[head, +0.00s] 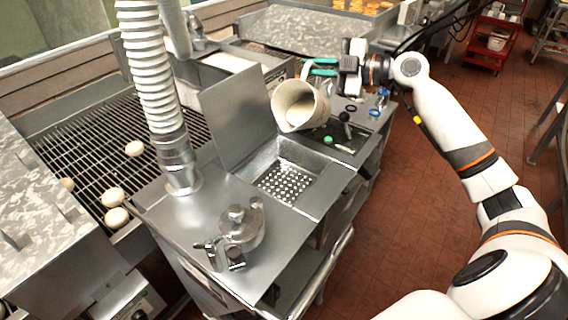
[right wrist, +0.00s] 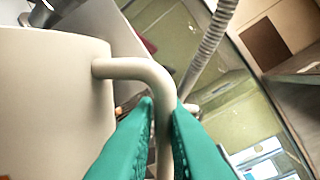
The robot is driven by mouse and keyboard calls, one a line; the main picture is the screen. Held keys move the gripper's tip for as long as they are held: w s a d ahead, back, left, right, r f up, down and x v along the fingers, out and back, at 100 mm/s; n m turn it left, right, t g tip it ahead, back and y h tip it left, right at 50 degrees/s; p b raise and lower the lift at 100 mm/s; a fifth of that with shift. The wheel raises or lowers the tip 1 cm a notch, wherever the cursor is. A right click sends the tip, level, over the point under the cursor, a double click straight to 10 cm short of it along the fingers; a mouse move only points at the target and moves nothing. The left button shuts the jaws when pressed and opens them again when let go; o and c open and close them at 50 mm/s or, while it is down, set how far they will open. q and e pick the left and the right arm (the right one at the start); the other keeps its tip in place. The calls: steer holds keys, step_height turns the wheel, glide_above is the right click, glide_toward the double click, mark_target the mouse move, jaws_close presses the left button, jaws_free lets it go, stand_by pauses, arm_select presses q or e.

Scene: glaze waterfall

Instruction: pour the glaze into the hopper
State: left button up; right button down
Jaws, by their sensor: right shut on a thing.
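A cream pitcher (head: 299,107) hangs in the air, tilted with its mouth toward the lower left, over the back right edge of the hopper. Some pale glaze shows inside its mouth. My right gripper (head: 318,68) has its green fingers shut on the pitcher's handle. In the right wrist view the fingers (right wrist: 165,125) close around the handle (right wrist: 140,68), with the pitcher's wall (right wrist: 55,100) at the left. The hopper (head: 318,167) is a square steel basin with a perforated bottom, and its lid (head: 238,108) stands open behind it. No stream is visible. My left gripper is not in view.
A ribbed hose (head: 150,65) rises left of the hopper. A lidded steel fitting (head: 240,225) stands on the front counter. A panel of knobs (head: 345,135) lies right of the hopper. Several doughnuts (head: 113,196) sit on a wire conveyor (head: 85,145) at left.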

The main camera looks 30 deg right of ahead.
mark_target(313, 89)
steer(key=shift+s+a+r+n, duration=0.15)
steer(key=shift+s+a+n, duration=0.05)
steer(key=shift+a+n, duration=0.1)
steer(key=shift+s+a+n+p, duration=0.2)
steer(key=shift+a+n+p, duration=0.15)
steer(key=shift+n+p, duration=0.05)
steer(key=shift+s+a+f+n+h, duration=0.25)
steer(key=shift+a+f+n+h, duration=0.05)
steer(key=shift+a+f+n, duration=0.15)
steer(key=shift+s+a+f+n, duration=0.1)
steer(key=shift+a+f+n, duration=0.05)
steer(key=shift+a+n, duration=0.1)
stand_by(0.3)
steer(key=shift+d+f, duration=0.1)
steer(key=shift+d, duration=0.1)
stand_by(0.6)
steer(key=shift+s+a+f+n+h+p, duration=0.1)
steer(key=shift+s+a+n+h+p, duration=0.25)
steer(key=shift+a+n+p, duration=0.55)
stand_by(1.0)
steer(key=shift+s+a+f+n+t+b, duration=0.2)
steer(key=shift+s+a+n+b, duration=0.1)
steer(key=shift+a+b, duration=0.15)
steer(key=shift+s+a+f+n+t+b, duration=0.1)
steer(key=shift+s+a+f+n+b, duration=0.1)
steer(key=shift+a+n+b, duration=0.2)
stand_by(1.0)
